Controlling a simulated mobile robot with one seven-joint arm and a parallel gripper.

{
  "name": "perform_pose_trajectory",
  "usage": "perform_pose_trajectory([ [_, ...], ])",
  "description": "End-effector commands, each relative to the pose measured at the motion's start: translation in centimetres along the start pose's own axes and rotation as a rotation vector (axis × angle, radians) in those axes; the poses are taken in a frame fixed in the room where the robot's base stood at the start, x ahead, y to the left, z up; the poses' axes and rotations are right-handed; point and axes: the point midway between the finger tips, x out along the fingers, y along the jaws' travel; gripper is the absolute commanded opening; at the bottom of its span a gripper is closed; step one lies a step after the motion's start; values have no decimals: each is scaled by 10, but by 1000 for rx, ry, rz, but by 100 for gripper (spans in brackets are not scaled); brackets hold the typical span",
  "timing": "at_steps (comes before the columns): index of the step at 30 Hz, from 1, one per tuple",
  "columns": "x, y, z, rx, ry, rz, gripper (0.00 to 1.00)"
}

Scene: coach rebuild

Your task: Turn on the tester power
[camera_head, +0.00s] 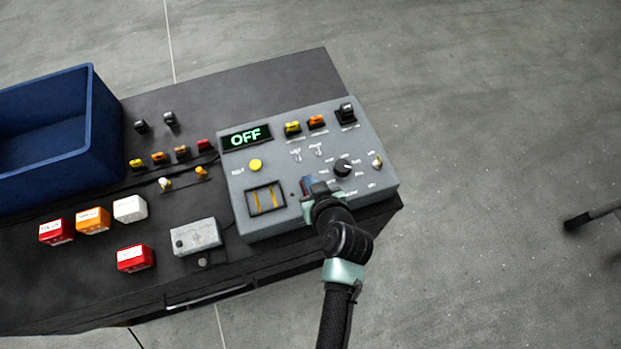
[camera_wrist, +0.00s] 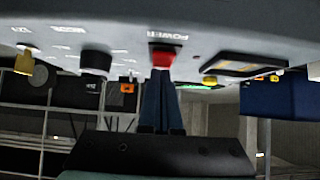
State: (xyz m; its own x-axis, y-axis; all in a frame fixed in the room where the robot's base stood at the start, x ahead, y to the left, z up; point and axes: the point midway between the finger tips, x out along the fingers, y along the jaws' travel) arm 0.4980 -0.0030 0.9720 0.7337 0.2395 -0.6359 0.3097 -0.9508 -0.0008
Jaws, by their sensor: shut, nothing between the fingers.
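The grey tester (camera_head: 232,182) stands on the dark bench, and its display (camera_head: 246,137) reads OFF in green. In the wrist view a red power switch (camera_wrist: 163,58) sits below the label POWER on the tester panel (camera_wrist: 120,20). My gripper (camera_wrist: 162,75) is shut, with its fingertips at the red switch; whether they touch it or stop just short I cannot tell. In the head view my gripper (camera_head: 306,187) is over the lower middle of the panel and hides the switch.
A black knob (camera_head: 343,167), a yellow button (camera_head: 255,165) and a window (camera_head: 265,199) are near my gripper on the panel. A blue bin (camera_head: 92,140), several coloured blocks (camera_head: 93,220) and a small grey box (camera_head: 196,237) are to the left.

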Motion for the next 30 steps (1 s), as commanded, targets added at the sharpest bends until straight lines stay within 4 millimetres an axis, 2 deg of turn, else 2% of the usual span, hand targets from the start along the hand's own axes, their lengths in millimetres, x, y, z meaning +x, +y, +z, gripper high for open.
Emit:
perform_pose_trajectory([
  [1,-1,-1,-6,-4,-33,-2,0],
  [3,2,-1,1,0,-27,-2,0],
  [30,-10,-1,15,1,-33,-2,0],
])
